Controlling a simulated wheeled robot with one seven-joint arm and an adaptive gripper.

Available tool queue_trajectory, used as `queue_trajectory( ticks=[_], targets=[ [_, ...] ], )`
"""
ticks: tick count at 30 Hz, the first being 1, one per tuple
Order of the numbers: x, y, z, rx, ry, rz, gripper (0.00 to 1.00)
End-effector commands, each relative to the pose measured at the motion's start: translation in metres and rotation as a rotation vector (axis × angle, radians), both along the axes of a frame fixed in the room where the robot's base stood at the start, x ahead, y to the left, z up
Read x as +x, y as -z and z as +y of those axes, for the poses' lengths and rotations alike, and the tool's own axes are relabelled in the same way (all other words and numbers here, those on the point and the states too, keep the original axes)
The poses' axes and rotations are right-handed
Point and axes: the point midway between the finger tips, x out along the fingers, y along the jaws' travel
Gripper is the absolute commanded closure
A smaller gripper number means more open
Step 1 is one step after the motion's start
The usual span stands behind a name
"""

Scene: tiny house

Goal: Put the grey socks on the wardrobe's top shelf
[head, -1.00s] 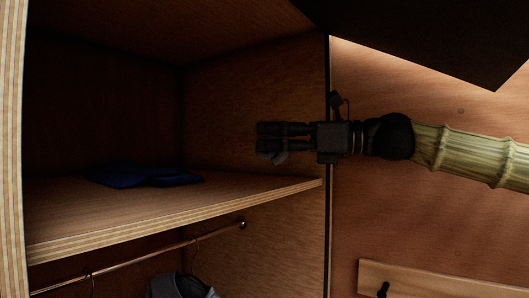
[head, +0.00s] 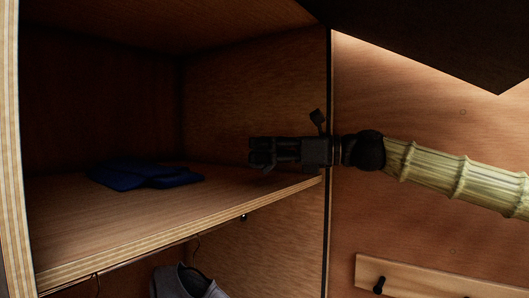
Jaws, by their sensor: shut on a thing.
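The wardrobe's top shelf (head: 150,215) is a wooden board with a pale front edge. My gripper (head: 257,152) comes in from the right, level, over the right end of the shelf and a little above it. Its fingers are shut on a small dark grey bundle, the grey socks (head: 263,162), which barely stands out from the black fingers. I cannot tell whether the bundle touches the shelf. The fingers hide most of it.
Folded dark blue cloth (head: 145,176) lies on the shelf, left of my gripper. The wardrobe's right side wall (head: 255,85) is close behind the gripper. Grey clothing (head: 182,283) hangs below. Bare shelf lies in front of the cloth.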

Motion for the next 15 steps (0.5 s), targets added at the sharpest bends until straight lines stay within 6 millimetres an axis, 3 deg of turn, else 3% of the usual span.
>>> queue_trajectory(
  ticks=[15],
  targets=[
    [0.000, 0.018, 0.000, 0.001, 0.001, -0.001, 0.50]
  ],
)
